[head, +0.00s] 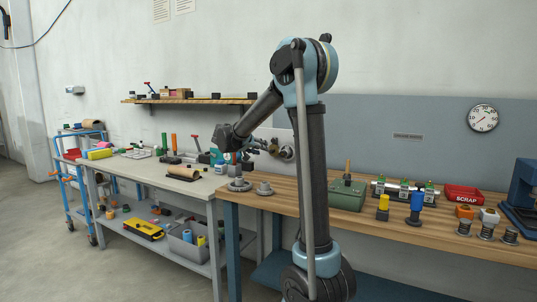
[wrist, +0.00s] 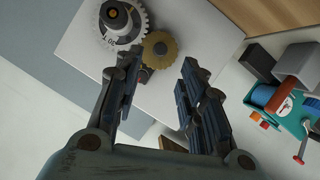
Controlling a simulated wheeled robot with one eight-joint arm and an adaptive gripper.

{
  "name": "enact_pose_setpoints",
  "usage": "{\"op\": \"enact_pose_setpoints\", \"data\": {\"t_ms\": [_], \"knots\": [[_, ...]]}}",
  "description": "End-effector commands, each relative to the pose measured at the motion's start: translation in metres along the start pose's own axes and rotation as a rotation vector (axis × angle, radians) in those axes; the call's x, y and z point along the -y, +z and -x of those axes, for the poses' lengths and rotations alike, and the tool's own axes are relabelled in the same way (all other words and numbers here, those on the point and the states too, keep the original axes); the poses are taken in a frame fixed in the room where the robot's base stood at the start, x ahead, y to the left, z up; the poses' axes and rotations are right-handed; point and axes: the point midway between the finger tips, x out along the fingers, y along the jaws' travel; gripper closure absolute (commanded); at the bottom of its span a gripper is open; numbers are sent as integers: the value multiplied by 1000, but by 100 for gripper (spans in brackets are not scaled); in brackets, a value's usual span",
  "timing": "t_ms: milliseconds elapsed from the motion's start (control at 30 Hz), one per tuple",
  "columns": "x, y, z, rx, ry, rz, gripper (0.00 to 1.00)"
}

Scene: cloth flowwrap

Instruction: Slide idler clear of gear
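In the wrist view a white toothed gear (wrist: 140,17) with a dark hub and printed marks sits on a pale plate (wrist: 205,30). A smaller brass-coloured gear (wrist: 160,49), apparently the idler, lies against its lower right edge; their teeth look in contact or nearly so. My gripper (wrist: 159,70) is open, its two dark fingers spread with nothing between the pads. The left fingertip overlaps the gears' lower edge in the picture; whether it touches cannot be told. In the head view my gripper (head: 252,146) is small beside the gears (head: 287,154), partly hidden by my arm.
A wooden bench (head: 400,228) carries a green box (head: 346,196), a red scrap bin (head: 464,194) and several spring-mounted parts. A grey bench (head: 180,181) stands left. In the wrist view a teal object (wrist: 290,112) and grey blocks lie right of the plate.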

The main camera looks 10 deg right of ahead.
Motion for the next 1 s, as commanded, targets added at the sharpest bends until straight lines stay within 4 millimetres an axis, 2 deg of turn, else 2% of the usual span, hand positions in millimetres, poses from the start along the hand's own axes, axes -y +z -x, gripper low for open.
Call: {"op": "enact_pose_setpoints", "data": {"t_ms": [200, 400, 600, 867, 900, 1000], "knots": [[0, 0, -39, 1, 2, -2, 63], [0, 0, -64, 1, 0, -1, 63], [0, 0, -74, 0, -1, -1, 63], [0, 0, -75, 0, -1, -1, 63], [0, 0, -75, 0, -1, -1, 68], [0, 0, -75, 0, -1, -1, 90]]}}
